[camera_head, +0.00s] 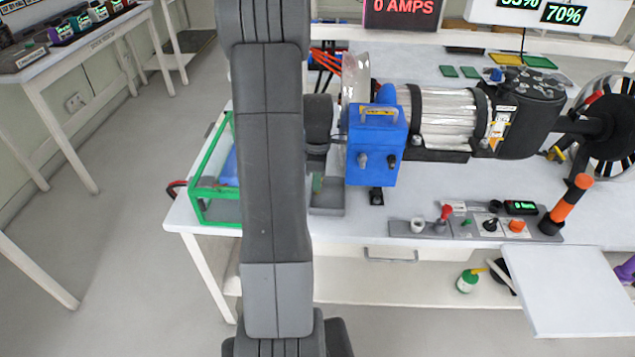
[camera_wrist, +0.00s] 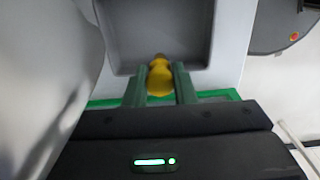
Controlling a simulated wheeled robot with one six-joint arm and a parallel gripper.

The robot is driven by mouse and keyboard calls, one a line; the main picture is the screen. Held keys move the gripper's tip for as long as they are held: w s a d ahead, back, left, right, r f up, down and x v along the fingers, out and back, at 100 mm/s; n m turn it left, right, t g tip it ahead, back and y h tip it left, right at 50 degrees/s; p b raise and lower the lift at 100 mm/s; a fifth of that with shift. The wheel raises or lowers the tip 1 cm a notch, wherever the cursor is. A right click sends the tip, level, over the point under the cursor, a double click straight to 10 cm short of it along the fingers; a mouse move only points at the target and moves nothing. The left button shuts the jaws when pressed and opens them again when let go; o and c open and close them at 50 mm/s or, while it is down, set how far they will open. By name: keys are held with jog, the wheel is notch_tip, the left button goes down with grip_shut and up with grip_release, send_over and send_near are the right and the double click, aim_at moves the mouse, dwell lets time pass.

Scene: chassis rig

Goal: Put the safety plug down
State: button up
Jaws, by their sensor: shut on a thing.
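In the wrist view, the safety plug (camera_wrist: 160,77), a small yellow rounded piece, sits between the two green fingers of my gripper (camera_wrist: 160,84). The gripper is shut on it. The plug is at the near edge of a grey shallow tray (camera_wrist: 119,38); I cannot tell whether it touches the tray. In the head view, a grey tray (camera_head: 327,208) shows on the bench just right of my arm. My arm hides most of the gripper there, and the plug cannot be made out.
A green-framed clear box (camera_head: 213,222) stands left of my arm at the bench's left end. A blue box with a handle (camera_head: 375,145) and a large motor rig (camera_head: 445,118) stand to the right. A control strip with knobs (camera_head: 470,228) lies along the front edge.

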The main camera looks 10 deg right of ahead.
jog(key=shift+f, duration=0.8)
jog(key=shift+f, duration=0.15)
jog(key=o, duration=1)
jog(key=shift+c, duration=0.2)
notch_tip(320, 180, up, 12)
jog(key=shift+r, duration=0.15)
